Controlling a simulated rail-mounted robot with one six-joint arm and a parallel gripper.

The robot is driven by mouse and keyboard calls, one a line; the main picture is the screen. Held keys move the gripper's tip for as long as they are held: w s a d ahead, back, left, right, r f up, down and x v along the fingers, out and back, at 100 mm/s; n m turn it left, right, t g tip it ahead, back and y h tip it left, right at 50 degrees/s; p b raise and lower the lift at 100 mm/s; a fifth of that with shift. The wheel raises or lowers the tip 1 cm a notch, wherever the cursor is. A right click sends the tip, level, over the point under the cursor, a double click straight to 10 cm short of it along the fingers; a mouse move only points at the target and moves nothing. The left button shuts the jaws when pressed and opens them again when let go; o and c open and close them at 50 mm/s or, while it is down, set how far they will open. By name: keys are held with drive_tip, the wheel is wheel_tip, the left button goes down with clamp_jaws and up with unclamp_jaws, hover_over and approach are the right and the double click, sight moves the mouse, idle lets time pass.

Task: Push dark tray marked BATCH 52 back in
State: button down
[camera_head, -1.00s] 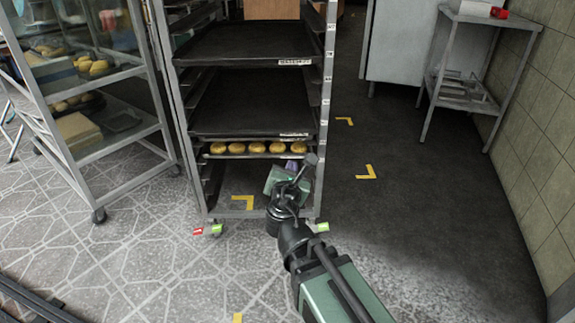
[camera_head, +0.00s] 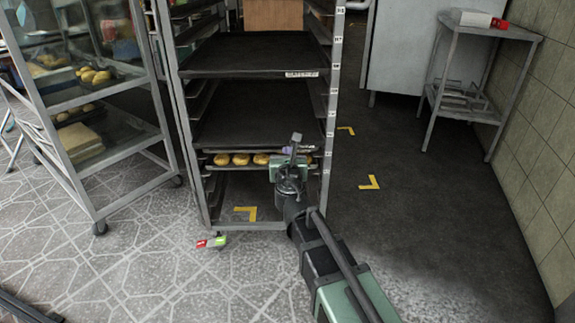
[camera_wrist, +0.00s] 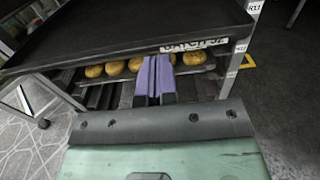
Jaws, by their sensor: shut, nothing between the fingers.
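The dark tray marked BATCH 52 (camera_wrist: 120,38) spans the top of the wrist view, with its white label (camera_wrist: 193,45) on the front edge. In the head view it is the lower dark tray (camera_head: 245,125) in the rack; my gripper hides its label there. My gripper (camera_wrist: 153,62) is shut and empty, its purple fingers pointing at the tray's front edge just left of the label. I cannot tell whether they touch it. In the head view my gripper (camera_head: 287,150) is at the rack's front, right of centre.
A tray of golden buns (camera_head: 240,159) sits just below. Another dark labelled tray (camera_head: 250,55) is higher in the rack. The rack's right post (camera_head: 331,120) stands close to my gripper. A glazed cabinet (camera_head: 100,130) is at left, a metal table (camera_head: 480,70) at right.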

sight(286, 138)
drive_tip(key=shift+w, duration=1.4)
drive_tip(key=w, duration=0.9)
drive_tip(key=shift+w+d, duration=0.15)
drive_tip(key=shift+w, duration=0.1)
drive_tip(key=shift+s, duration=0.1)
